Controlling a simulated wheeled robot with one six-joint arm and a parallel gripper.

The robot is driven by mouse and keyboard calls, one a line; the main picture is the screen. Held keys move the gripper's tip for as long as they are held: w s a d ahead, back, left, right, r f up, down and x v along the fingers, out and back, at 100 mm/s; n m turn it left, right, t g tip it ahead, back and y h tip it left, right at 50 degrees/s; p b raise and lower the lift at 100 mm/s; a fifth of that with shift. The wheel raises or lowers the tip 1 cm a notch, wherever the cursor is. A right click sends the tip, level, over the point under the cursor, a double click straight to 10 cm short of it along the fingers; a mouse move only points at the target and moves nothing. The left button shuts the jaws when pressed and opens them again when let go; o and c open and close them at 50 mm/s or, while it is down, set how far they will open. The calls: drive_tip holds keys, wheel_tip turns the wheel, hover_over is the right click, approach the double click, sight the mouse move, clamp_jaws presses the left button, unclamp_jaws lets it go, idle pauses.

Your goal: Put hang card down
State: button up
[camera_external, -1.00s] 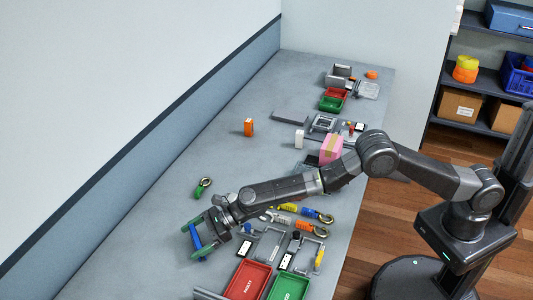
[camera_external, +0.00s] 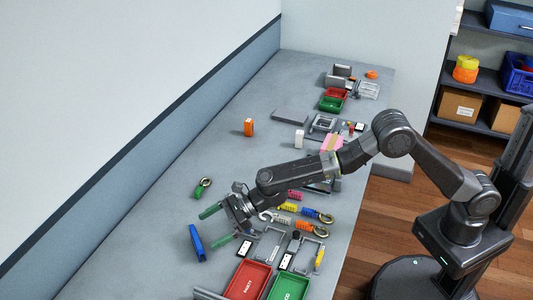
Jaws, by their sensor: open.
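A blue flat piece (camera_external: 197,243), which I take to be the hang card, rests on the grey bench at the lower left. I cannot tell whether it lies flat or stands on edge. My gripper (camera_external: 214,228) is just to its right, with its green-tipped fingers spread wide and nothing between them. The blue piece appears apart from the fingers.
A green clip with a ring (camera_external: 203,187) lies up and left of my gripper. Several coloured straps with hooks (camera_external: 305,227) lie to the right. A red tray (camera_external: 247,280) and a green tray (camera_external: 289,284) stand at the front. The bench (camera_external: 150,215) is clear on the left.

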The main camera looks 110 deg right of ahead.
drive_tip(key=shift+b+v, duration=0.6)
drive_tip(key=shift+v, duration=2.1)
